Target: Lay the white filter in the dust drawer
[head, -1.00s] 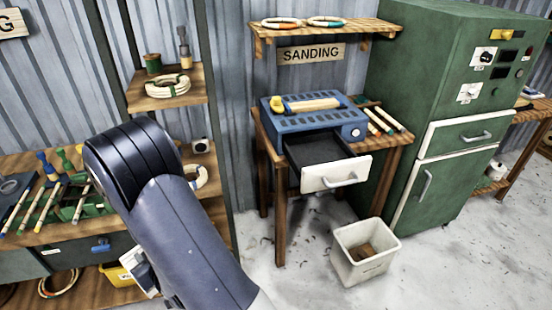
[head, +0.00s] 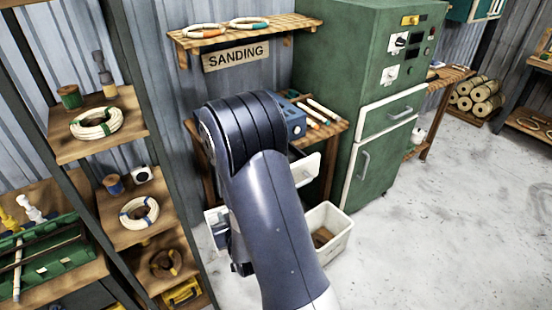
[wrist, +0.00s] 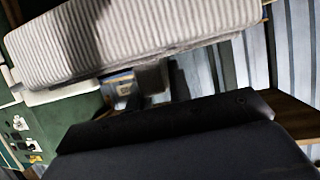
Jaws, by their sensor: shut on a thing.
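The white filter (wrist: 135,32), a pleated block, fills the top of the wrist view. My gripper (wrist: 140,85) is shut on it; the fingers are largely hidden behind the filter and my wrist housing. In the head view my arm hides most of the gripper and filter; a small pale part shows left of the arm. The dust drawer (head: 304,171) stands pulled out of the blue sanding unit (head: 292,122). Only the right part of its white front shows, and its inside is hidden behind my arm. The filter is apart from the drawer, to its left.
The sanding table (head: 328,133) carries several rods. A white bin (head: 334,238) stands on the floor below the drawer. A green cabinet (head: 345,65) is to the right. Wooden shelves (head: 135,235) with coils stand close on the left. The floor at the right is clear.

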